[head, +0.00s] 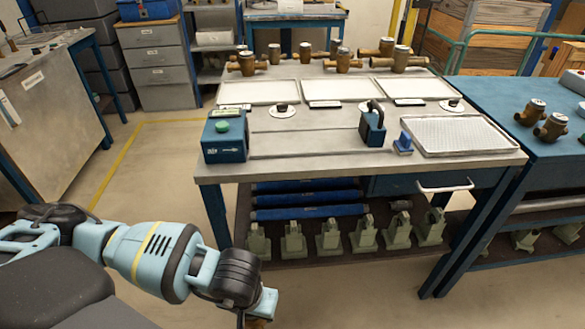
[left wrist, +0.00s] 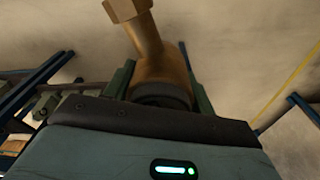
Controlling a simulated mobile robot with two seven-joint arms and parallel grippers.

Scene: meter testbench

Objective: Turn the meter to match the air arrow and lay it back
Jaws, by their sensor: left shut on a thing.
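My left gripper (head: 262,306) is low in front of the bench, at the bottom edge of the head view. In the left wrist view the left gripper (left wrist: 160,82) is shut on a brass meter (left wrist: 160,62), with a green finger on each side of its body. A pipe end with a hex fitting points up and away from the wrist. The meter's dial and any arrow on it are hidden. I cannot make out an air arrow on the bench. My right gripper is out of view.
The metal bench (head: 300,140) carries several brass meters (head: 343,60) at the back, white trays (head: 258,92), a blue box with a green button (head: 226,138), a blue clamp device (head: 372,128) and a mesh tray (head: 455,134). Its left-front middle is clear. A blue table (head: 490,95) stands right.

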